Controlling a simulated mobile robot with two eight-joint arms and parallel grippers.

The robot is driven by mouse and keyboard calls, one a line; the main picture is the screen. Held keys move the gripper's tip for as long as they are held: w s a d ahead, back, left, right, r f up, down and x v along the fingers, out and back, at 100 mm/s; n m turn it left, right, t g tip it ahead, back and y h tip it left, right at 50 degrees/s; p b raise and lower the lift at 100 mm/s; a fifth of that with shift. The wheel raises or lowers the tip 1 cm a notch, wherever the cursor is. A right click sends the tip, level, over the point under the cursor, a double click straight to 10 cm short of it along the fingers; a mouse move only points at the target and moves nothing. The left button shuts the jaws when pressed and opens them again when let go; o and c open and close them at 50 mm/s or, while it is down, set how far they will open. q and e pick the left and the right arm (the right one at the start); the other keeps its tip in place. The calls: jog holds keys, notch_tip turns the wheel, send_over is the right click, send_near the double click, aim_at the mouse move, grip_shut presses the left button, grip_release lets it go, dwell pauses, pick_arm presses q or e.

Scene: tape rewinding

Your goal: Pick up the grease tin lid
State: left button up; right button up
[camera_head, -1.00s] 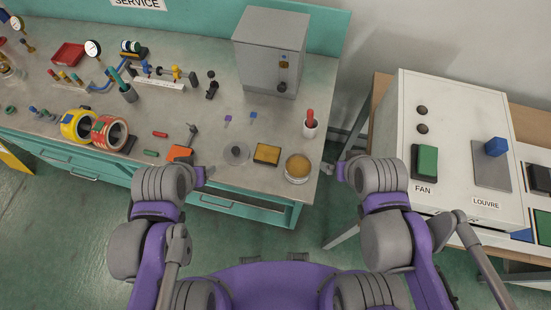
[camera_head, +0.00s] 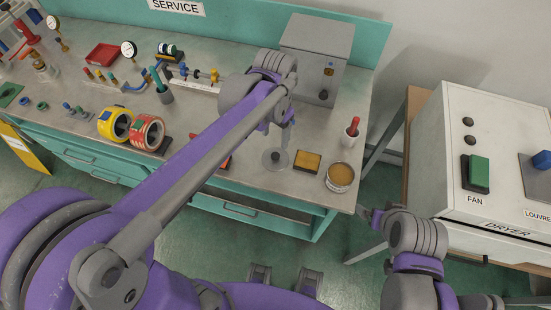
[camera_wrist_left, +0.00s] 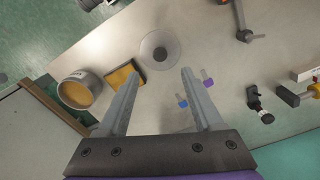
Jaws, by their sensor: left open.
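The grease tin lid, a round greyish disc with a dark central knob (camera_head: 275,158), lies flat on the bench. It also shows in the left wrist view (camera_wrist_left: 159,50), just beyond and between the fingertips. My left gripper (camera_wrist_left: 159,75) is open and empty above the bench; in the head view (camera_head: 289,122) it hangs just behind the lid, partly hidden by its wrist. The open grease tin (camera_head: 340,178), filled with yellow-brown grease, stands to the lid's right. My right gripper (camera_head: 371,214) is off the bench's right edge; its jaw gap is unclear.
A yellow sponge-like block (camera_head: 307,162) lies between lid and tin. A cup with a red handle (camera_head: 351,132) stands at the right edge. A grey box (camera_head: 316,55) stands behind. Blue and purple small parts (camera_wrist_left: 194,93) lie near the left gripper's finger. Tape rolls (camera_head: 147,132) are left.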

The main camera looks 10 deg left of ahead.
aim_at(275, 155)
pick_arm(q)
notch_tip(275, 155, down, 10)
jog(key=shift+w+r, duration=0.1)
jog(key=shift+r, duration=0.1)
dwell(0.3)
grip_shut()
